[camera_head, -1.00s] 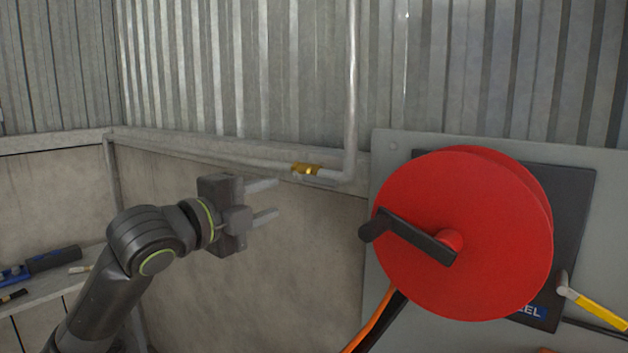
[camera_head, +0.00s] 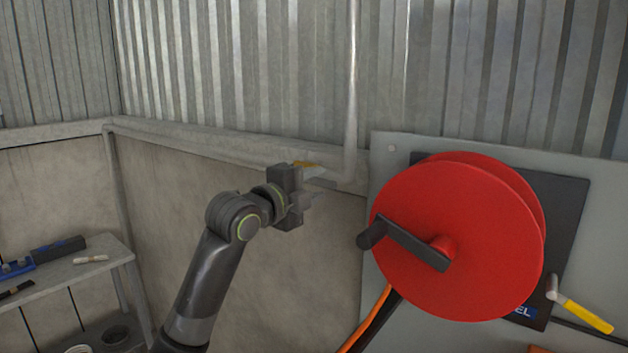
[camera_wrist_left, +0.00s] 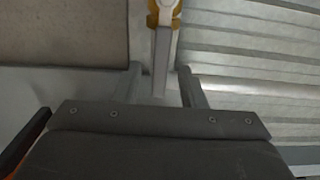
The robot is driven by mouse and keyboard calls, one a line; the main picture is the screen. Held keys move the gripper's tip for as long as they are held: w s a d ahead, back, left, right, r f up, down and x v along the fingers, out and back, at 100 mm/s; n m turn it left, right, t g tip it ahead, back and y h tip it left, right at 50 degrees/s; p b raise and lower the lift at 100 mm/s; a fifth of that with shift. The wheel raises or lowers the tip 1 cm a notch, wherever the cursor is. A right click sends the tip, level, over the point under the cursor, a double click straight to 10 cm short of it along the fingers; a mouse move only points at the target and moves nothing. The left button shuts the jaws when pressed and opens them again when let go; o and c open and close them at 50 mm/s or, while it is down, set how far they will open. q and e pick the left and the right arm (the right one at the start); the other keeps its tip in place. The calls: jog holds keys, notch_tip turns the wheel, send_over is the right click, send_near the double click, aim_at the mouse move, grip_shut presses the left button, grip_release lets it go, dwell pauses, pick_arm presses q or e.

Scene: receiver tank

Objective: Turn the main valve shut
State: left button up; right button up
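A brass valve (camera_head: 306,165) sits on the grey wall pipe near its bend, partly hidden behind my left gripper (camera_head: 322,190). In the left wrist view, the brass valve body (camera_wrist_left: 167,18) is at the top, with a flat grey lever (camera_wrist_left: 160,62) pointing down toward the gripper. The two fingers of my left gripper are apart, one on each side of the lever's end in the picture. Gaps show on both sides, so it is not gripped. I cannot tell how deep the lever reaches between the fingers. My right gripper is not in view.
A red hose reel (camera_head: 450,235) with a black crank stands out from a grey panel (camera_head: 385,165) on the right. A yellow-handled lever (camera_head: 585,312) is at the panel's lower right. A shelf (camera_head: 70,272) with tools is at the lower left. A corrugated wall is behind.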

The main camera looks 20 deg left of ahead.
pick_arm(q)
jog(key=shift+w, duration=0.1)
grip_shut()
jog(key=shift+f, duration=0.1)
dwell(0.4)
